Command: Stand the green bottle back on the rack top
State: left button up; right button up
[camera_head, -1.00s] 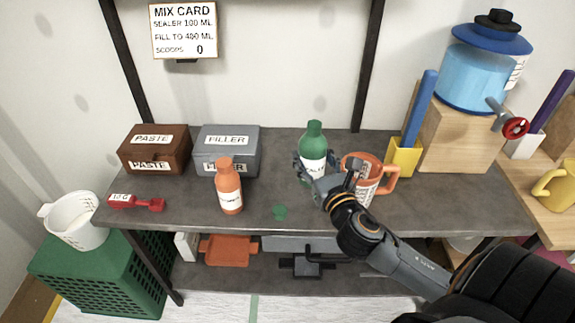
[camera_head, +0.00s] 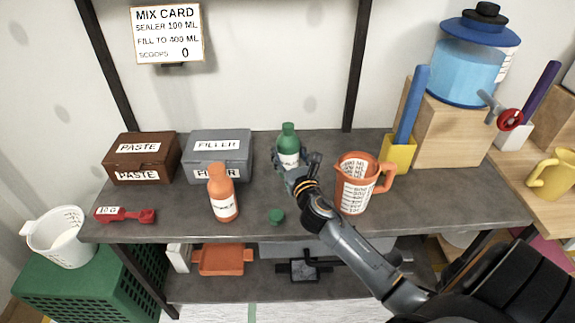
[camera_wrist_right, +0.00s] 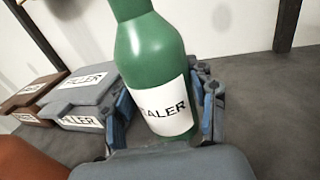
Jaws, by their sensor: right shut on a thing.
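The green bottle (camera_head: 289,143) with a white label is upright at the back of the grey rack top (camera_head: 350,225), right of the grey filler box. My right gripper (camera_head: 291,166) is around its lower part, shut on it. In the right wrist view the green bottle (camera_wrist_right: 152,60) stands between the fingers of my right gripper (camera_wrist_right: 165,115), its label reading "ALER". The bottle's base is hidden by the gripper, so I cannot tell whether it touches the rack top. My left gripper is not in view.
An orange jug (camera_head: 355,185) stands right of my right gripper. An orange bottle (camera_head: 222,193), a green cap (camera_head: 276,216) and a red scoop (camera_head: 125,215) are nearer the front edge. The filler box (camera_head: 216,157) and paste box (camera_head: 141,158) are at the back left.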

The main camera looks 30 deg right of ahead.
aim_at(288, 163)
jog(key=shift+w+f, duration=0.25)
jog(key=shift+w, duration=0.05)
notch_tip(288, 163, down, 3)
jog(key=shift+w+f+b, duration=0.1)
jog(key=shift+b, duration=0.65)
jog(key=shift+f, duration=0.25)
jog(key=o, duration=1.5)
jog(key=shift+o, duration=0.2)
